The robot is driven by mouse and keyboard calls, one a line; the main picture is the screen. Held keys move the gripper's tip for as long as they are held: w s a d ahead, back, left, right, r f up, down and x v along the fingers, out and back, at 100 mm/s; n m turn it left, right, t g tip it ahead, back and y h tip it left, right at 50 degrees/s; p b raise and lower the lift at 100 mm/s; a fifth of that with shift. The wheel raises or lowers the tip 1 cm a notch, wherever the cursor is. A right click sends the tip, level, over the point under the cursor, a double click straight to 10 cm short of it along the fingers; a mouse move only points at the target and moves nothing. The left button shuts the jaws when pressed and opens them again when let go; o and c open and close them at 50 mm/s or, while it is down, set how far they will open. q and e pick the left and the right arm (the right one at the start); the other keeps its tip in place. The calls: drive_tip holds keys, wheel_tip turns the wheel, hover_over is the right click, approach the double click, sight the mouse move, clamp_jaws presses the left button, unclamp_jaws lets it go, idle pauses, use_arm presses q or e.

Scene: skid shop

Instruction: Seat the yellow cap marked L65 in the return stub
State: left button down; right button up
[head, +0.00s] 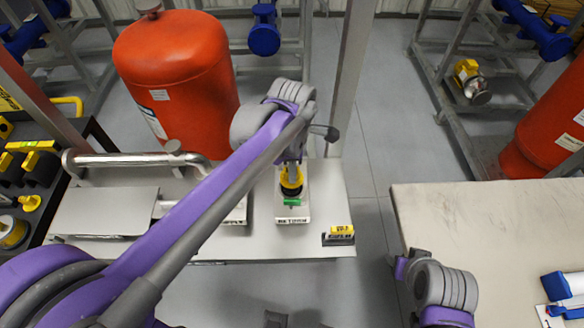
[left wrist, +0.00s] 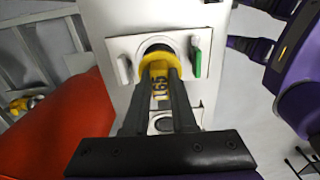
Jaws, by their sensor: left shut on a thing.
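My left gripper (head: 291,176) is shut on the yellow cap (head: 291,187) above the white plate labelled RETURN (head: 293,219). In the left wrist view the cap (left wrist: 159,88) shows its L65 mark between the fingers (left wrist: 158,100). Its yellow collar is at the round mouth of the return stub (left wrist: 157,48), and a dark crescent shows past the collar. I cannot tell whether the collar touches the rim or how deep the cap is. A green tab (left wrist: 196,62) stands on one side of the stub and a white tab (left wrist: 124,68) on the other.
A red tank (head: 180,75) stands behind the pale skid deck (head: 329,190). The SUPPLY plate (head: 237,214) is partly hidden by my left arm. A dark block with a yellow label (head: 339,235) sits at the deck's right corner. A pale table (head: 480,225) stands at right.

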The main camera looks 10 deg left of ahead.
use_arm(q)
drive_tip(key=shift+f, duration=0.25)
idle(0.3)
drive_tip(key=shift+f+b, duration=0.65)
drive_tip(key=shift+f, duration=0.2)
drive_tip(key=shift+f, duration=0.2)
drive_tip(key=shift+f+b, duration=0.4)
drive_tip(key=shift+f, duration=0.1)
drive_tip(key=shift+f, duration=0.35)
idle(0.5)
drive_tip(key=c, duration=0.6)
unclamp_jaws()
drive_tip(key=shift+c, duration=0.2)
drive_tip(key=shift+c, duration=0.8)
